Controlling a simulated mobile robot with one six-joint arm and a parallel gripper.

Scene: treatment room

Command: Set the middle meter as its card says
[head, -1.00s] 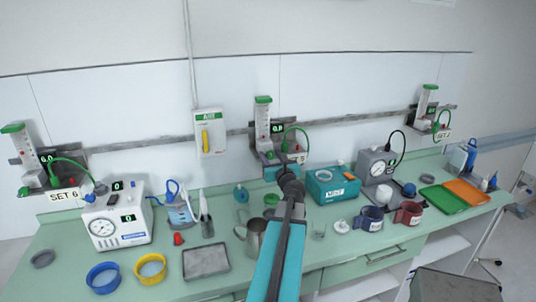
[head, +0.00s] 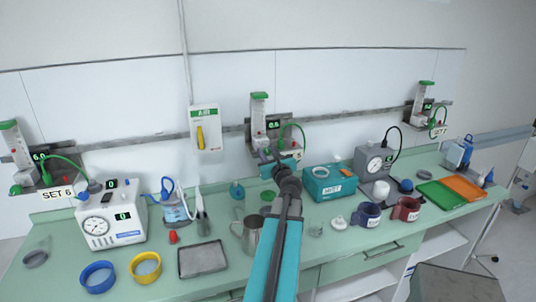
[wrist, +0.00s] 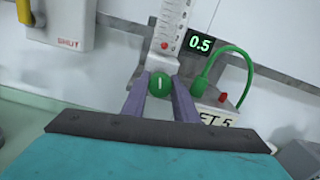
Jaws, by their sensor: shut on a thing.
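The middle meter (head: 259,115) is a clear upright tube with a green cap on the wall rail; its tube also shows in the wrist view (wrist: 168,35). Its display (wrist: 201,43) reads 0.5 in green. My gripper (wrist: 160,90) is shut on the round green knob (wrist: 160,84) at the foot of the tube, one finger on each side. The knob's white mark stands about upright. The card (wrist: 214,117) shows "ET 5", its left end hidden behind my finger. In the head view my gripper (head: 272,155) covers the knob.
A green hose (wrist: 238,62) loops right of the knob. The left meter (head: 18,145) has a SET 6 card; the right meter (head: 424,103) hangs farther along. A wall box (head: 206,115) is left of the middle meter. A metal jug (head: 250,235) and teal box (head: 328,181) stand below.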

